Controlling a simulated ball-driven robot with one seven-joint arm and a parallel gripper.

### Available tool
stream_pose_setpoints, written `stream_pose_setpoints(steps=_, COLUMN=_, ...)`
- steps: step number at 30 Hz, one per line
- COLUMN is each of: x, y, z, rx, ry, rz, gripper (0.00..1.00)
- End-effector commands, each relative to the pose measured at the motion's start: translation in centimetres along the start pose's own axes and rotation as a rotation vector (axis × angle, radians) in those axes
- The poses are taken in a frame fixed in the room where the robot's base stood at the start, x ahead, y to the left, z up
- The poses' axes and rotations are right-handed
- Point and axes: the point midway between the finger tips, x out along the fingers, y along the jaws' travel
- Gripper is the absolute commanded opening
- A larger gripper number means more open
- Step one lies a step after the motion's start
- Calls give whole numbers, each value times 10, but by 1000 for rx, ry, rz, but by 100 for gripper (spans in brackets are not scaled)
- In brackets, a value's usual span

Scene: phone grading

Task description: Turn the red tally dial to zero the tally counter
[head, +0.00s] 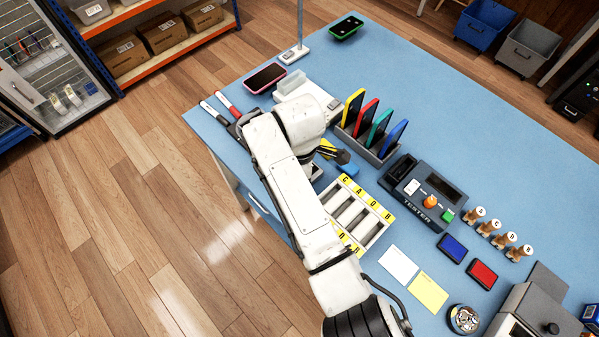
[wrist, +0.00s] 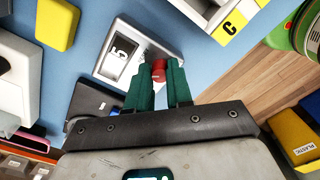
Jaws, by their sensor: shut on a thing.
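A dark digit that looks like a 5, turned sideways, shows in the window. The red tally dial (wrist: 158,67) sticks out of its side. My gripper (wrist: 160,78) has dark green fingers on both sides of the dial and is shut on it. The fingers hide part of the dial. In the head view my arm covers the counter and the dial.
A yellow block (wrist: 57,23) lies beyond the counter. The lettered sorting tray (head: 376,240) stands close by. A rack of coloured phones (head: 365,145) and the tester (head: 425,193) stand to the right. A yellow bin marked PLASTIC (wrist: 296,130) is below the table edge.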

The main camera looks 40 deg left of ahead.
Motion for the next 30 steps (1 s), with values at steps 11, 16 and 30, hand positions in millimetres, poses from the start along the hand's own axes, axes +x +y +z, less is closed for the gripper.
stream_pose_setpoints(steps=11, x=-1, y=0, z=0, rx=8, ry=0, rz=0, gripper=0)
stream_pose_setpoints(steps=16, x=-1, y=0, z=0, rx=54, ry=1, rz=0, gripper=0)
stream_pose_setpoints(steps=30, x=-2, y=0, z=-1, rx=421, ry=1, rz=-1, gripper=0)
